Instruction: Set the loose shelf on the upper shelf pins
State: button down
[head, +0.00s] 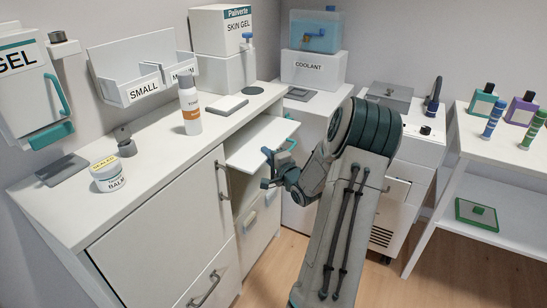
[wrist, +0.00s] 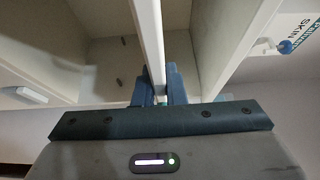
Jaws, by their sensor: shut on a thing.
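The loose shelf (head: 262,140) is a flat white board that juts out at the front of the open bay in the long white cabinet (head: 150,215). My gripper (head: 268,168) is at its front edge, on the right side of the cabinet. In the wrist view the shelf (wrist: 149,35) shows edge-on as a white strip between the dark blue fingers of my gripper (wrist: 159,88), which are shut on it. Small dark marks, perhaps shelf pins (wrist: 121,82), show on the bay's inner wall. Which of them are the upper pins, and whether the shelf touches any, I cannot tell.
A door handle (head: 223,180) sticks out just left of the bay. A white wheeled unit (head: 412,150) stands to the right of my arm.

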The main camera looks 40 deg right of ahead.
jog(key=shift+w+a+r+b, duration=0.15)
jog(key=shift+w+a, duration=0.6)
jog(key=shift+w, duration=1)
jog(key=shift+w+a+f+b, duration=0.15)
jog(key=shift+w+a, duration=0.55)
jog(key=shift+w, duration=1.1)
jog(key=shift+w+a+r+b, duration=0.1)
jog(key=shift+w+a+b, duration=0.15)
jog(key=shift+w+a, duration=1)
jog(key=shift+w+d, duration=0.5)
jog(key=shift+f+b, duration=0.7)
jog(key=shift+f, duration=0.3)
jog(key=c, duration=1.4)
grip_release()
jog(key=shift+f, duration=0.1)
jog(key=shift+s, duration=0.1)
jog(key=p, duration=0.2)
send_near(238, 144)
jog(key=s, duration=0.1)
jog(key=s+f, duration=0.2)
jog(key=s, duration=0.1)
jog(key=shift+a+f, duration=0.15)
jog(key=shift+a, duration=0.1)
